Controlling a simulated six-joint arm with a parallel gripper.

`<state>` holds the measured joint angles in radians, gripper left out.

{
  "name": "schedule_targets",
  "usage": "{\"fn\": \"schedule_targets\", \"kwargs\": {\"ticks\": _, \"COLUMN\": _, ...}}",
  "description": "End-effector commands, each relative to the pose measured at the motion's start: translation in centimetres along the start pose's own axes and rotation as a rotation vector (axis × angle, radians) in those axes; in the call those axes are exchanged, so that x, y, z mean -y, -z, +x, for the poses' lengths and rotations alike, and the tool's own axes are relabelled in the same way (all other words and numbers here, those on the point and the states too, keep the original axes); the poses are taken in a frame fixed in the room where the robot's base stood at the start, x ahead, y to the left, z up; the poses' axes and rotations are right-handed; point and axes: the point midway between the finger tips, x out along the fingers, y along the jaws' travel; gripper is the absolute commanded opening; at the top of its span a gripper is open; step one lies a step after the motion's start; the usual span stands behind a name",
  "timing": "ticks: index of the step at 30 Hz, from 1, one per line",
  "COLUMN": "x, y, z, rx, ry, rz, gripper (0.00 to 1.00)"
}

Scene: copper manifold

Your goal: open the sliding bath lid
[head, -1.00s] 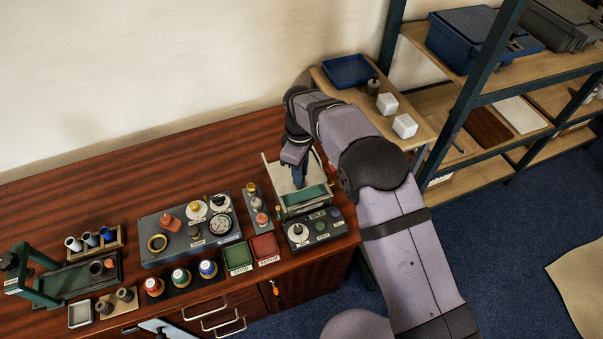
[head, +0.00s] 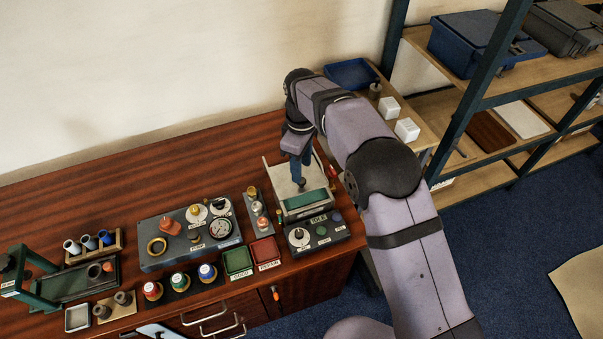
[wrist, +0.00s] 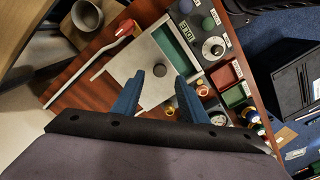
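The bath (head: 312,212) is a pale box at the right end of the bench. Its flat pale lid (head: 276,177) covers the back part, and a green strip (head: 306,203) of the inside shows uncovered along the front. Contact height is hard to judge.
A control box (head: 322,234) with a dial stands right in front of the bath. A narrow panel with knobs (head: 256,212) is close on its left. Green (head: 237,261) and red (head: 265,252) trays lie nearby. A red-handled item (head: 332,174) is at the right.

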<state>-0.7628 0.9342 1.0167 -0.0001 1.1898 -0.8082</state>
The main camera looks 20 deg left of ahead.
Motion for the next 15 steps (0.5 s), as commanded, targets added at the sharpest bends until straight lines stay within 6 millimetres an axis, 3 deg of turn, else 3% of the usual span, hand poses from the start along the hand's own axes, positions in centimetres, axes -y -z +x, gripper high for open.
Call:
{"fn": "schedule_targets", "kwargs": {"ticks": 6, "x": 0.0, "y": 0.0, "z": -2.2, "rx": -0.001, "ry": -0.002, "rz": 0.0, "gripper": 0.39}}
{"fn": "schedule_targets", "kwargs": {"ticks": 15, "x": 0.0, "y": 0.0, "z": -2.7, "rx": 0.0, "ry": 0.0, "rz": 0.0, "gripper": 0.39}}
